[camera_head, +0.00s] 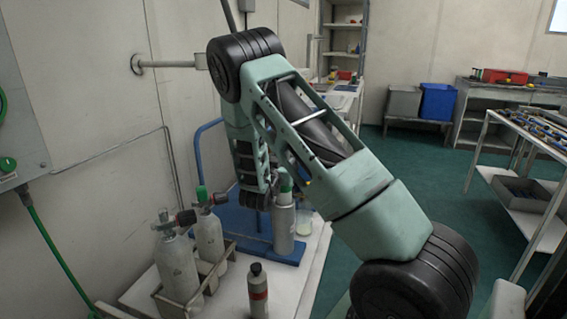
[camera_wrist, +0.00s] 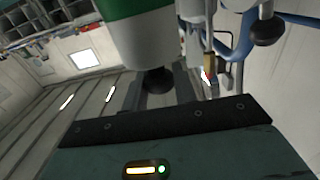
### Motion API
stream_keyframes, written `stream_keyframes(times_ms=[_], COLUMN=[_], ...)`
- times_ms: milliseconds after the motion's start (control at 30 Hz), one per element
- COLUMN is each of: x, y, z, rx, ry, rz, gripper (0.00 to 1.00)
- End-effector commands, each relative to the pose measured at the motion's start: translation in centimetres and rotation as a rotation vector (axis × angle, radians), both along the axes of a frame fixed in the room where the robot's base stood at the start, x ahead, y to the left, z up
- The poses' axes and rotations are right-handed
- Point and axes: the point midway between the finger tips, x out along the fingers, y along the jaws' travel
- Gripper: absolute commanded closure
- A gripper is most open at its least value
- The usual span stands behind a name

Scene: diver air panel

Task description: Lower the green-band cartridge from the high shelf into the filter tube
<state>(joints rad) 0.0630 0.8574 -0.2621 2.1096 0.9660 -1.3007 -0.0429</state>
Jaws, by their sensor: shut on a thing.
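The cartridge, a pale cylinder with a green band (camera_wrist: 148,38), fills the upper middle of the wrist view, close to the camera. My gripper (camera_wrist: 158,85) is shut on it; the contact itself is not clear. In the head view my arm hides most of the gripper, and a green band (camera_head: 285,181) shows just right of my wrist. Directly below it a grey upright cylinder (camera_head: 283,230), apparently the filter tube, stands on a blue base (camera_head: 240,222). I cannot tell whether the cartridge is above the tube's mouth or inside it.
Two grey gas bottles with valves, one (camera_head: 177,268) and another (camera_head: 208,240), stand in a rack at the table's left. A small grey bottle (camera_head: 257,290) stands in front. A blue tubular frame rises behind. A cart (camera_head: 540,235) stands right; green floor between is clear.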

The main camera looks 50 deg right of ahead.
Motion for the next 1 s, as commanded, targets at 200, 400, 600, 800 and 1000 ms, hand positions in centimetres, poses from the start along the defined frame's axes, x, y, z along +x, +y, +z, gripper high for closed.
stream_keyframes(times_ms=[200,400,600,800,1000], x=[0.0,0.0,0.0,0.0,0.0], y=[0.0,0.0,0.0,0.0,0.0], z=[-0.4,-0.3,-0.9,-1.9,-2.9], rx=[-0.001,-0.001,-0.001,-0.001,-0.001], ry=[-0.002,-0.002,-0.002,-0.002,-0.002], rz=[0.000,0.000,0.000,0.000,0.000], gripper=[1.00,1.00,1.00,1.00,1.00])
